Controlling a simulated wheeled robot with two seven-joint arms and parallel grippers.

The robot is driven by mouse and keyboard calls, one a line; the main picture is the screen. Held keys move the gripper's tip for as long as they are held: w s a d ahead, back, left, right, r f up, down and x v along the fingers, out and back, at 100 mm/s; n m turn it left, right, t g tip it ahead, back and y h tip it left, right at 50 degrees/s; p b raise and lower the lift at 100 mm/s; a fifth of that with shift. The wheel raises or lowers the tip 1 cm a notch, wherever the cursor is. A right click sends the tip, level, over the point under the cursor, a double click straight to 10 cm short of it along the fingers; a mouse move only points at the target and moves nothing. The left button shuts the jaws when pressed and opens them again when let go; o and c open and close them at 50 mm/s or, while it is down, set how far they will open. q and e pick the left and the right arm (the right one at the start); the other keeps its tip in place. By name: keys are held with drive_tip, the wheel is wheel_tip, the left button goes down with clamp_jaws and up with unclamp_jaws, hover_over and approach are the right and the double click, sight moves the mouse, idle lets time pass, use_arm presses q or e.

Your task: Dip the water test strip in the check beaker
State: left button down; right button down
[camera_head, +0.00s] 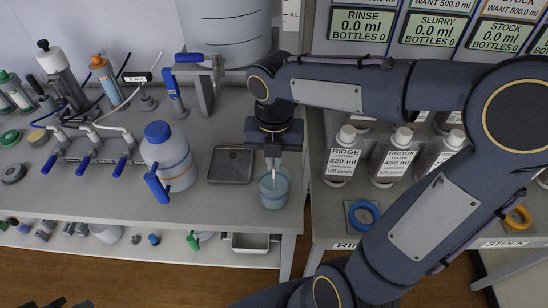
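My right gripper (273,152) points straight down over the check beaker (274,190) near the right end of the bench. It is shut on a thin pale strip (273,170), which looks like the water test strip. The strip hangs upright, and its lower end reaches the beaker's mouth. I cannot tell whether it touches the liquid. The beaker is clear, with blue-green liquid, and stands upright. The strip's top is hidden between the fingers. Dark parts at the bottom left edge may be my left gripper (62,303); its fingers cannot be made out.
A dark square tray (231,165) lies left of the beaker. A white bottle with a blue cap and handle (172,165) stands farther left, beside valves with blue levers (87,160). Labelled bottles (342,155) stand on the right-hand table, with a blue ring (364,214) in front.

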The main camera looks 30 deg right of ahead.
wheel_tip(320, 180, up, 7)
drive_tip(key=p, duration=0.7)
idle(0.3)
idle(0.5)
